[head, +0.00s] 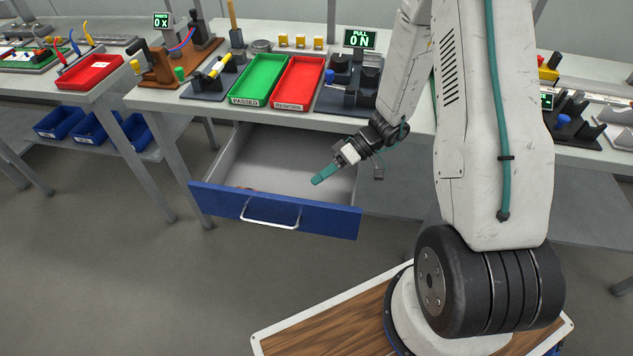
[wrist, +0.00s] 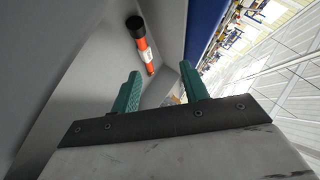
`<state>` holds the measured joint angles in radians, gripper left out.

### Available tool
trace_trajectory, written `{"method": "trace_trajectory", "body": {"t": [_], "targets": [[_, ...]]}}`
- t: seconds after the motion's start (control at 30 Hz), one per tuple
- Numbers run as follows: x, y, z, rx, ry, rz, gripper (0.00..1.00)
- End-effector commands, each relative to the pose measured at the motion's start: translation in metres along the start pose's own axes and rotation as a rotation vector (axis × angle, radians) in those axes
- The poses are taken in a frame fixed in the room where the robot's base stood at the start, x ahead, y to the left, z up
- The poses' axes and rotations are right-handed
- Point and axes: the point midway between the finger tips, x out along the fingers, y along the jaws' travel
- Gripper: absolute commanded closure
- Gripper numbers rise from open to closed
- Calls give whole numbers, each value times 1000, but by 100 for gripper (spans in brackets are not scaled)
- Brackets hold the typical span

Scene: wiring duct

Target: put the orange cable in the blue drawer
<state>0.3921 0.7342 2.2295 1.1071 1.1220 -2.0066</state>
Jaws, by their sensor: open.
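The blue drawer (head: 325,219) is pulled open under the table, with a grey inside and a metal handle. In the wrist view its blue front (wrist: 203,28) runs along the right. The orange cable (wrist: 142,44), a straight orange length with a black end and a white label, lies inside the drawer near that front. In the head view only a small reddish bit (head: 246,189) shows above the front panel. My gripper (head: 322,176) is over the drawer's right part. Its teal fingers (wrist: 160,72) are apart with nothing between them, and the cable is beyond them, not touching.
A green tray (head: 258,80) and a red tray (head: 299,82) stand on the table above the drawer. The floor in front of the drawer is clear.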

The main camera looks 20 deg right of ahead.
Motion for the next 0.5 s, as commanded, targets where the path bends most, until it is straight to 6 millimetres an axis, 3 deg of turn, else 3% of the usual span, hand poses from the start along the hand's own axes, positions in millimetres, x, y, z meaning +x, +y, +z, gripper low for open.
{"method": "trace_trajectory", "body": {"t": [0.3,0.5], "targets": [[-71,0,0,-1,2,4,55],[-94,0,0,-1,0,1,55]]}}
